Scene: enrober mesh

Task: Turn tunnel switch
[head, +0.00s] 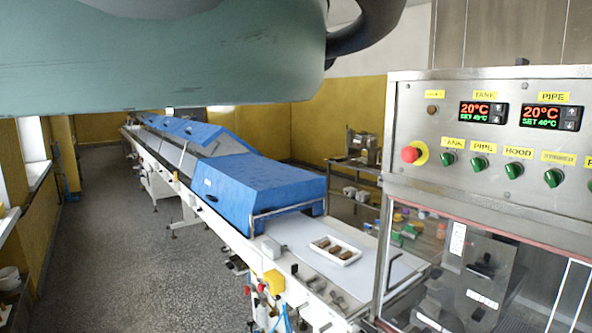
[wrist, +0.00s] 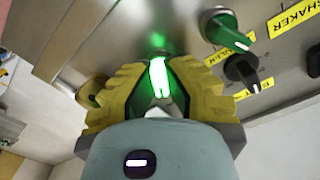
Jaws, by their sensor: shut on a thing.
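In the wrist view my gripper (wrist: 158,100) has its yellow ridged fingers shut on a glowing green switch (wrist: 158,72) on the metal panel. Any label for this switch is hidden, so I cannot read whether it is the tunnel switch. The switch's handle points along the line of the gripper. My gripper does not show in the head view, where a large teal part of my arm covers the top.
In the wrist view a green knob (wrist: 224,30) and a black knob (wrist: 242,70) sit close to the right of my fingers. The head view shows the control panel (head: 410,185) with a red emergency button (head: 410,154), and a conveyor with a blue hood (head: 255,182) at left.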

